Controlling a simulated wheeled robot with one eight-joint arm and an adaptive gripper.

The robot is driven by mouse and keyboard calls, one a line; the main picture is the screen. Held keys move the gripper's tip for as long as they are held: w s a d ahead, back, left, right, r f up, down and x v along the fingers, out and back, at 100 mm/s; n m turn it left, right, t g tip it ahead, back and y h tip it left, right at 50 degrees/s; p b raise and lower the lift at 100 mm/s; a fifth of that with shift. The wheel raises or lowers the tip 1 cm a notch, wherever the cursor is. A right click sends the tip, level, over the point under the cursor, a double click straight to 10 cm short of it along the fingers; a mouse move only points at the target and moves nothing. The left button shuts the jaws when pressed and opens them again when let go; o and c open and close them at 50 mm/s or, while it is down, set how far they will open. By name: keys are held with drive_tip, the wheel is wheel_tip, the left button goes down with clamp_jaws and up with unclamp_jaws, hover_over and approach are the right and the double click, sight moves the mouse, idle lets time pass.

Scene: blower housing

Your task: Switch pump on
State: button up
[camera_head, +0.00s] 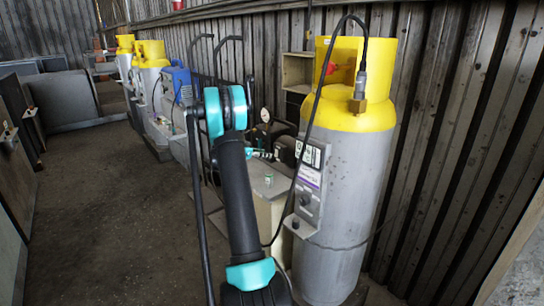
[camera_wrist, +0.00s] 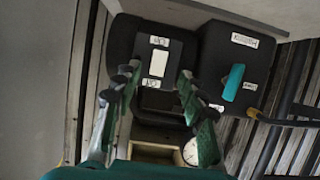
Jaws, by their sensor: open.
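In the wrist view a black box (camera_wrist: 125,45) carries a white rocker-like switch (camera_wrist: 158,63) with small white labels above and below it. The labels are too small to read surely, so I cannot tell the switch's position. My gripper (camera_wrist: 157,76) is open, its two green-and-black fingers apart on either side of the switch in the picture. Nothing is between them. I cannot tell how far the tips are from the switch. To the right, a second dark box (camera_wrist: 212,65) has a teal lever (camera_wrist: 233,82) and white labels. In the head view my arm hides part of this area.
A grey cylinder with a yellow top (camera_head: 345,190) stands at right, with a black hose running from it. A round gauge (camera_head: 265,115) stands behind my arm and another shows in the wrist view (camera_wrist: 192,151). Corrugated wall lies behind. Open floor (camera_head: 110,220) is at left.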

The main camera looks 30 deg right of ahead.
sight(276, 155)
drive_tip(key=shift+x, duration=3.05)
clamp_jaws()
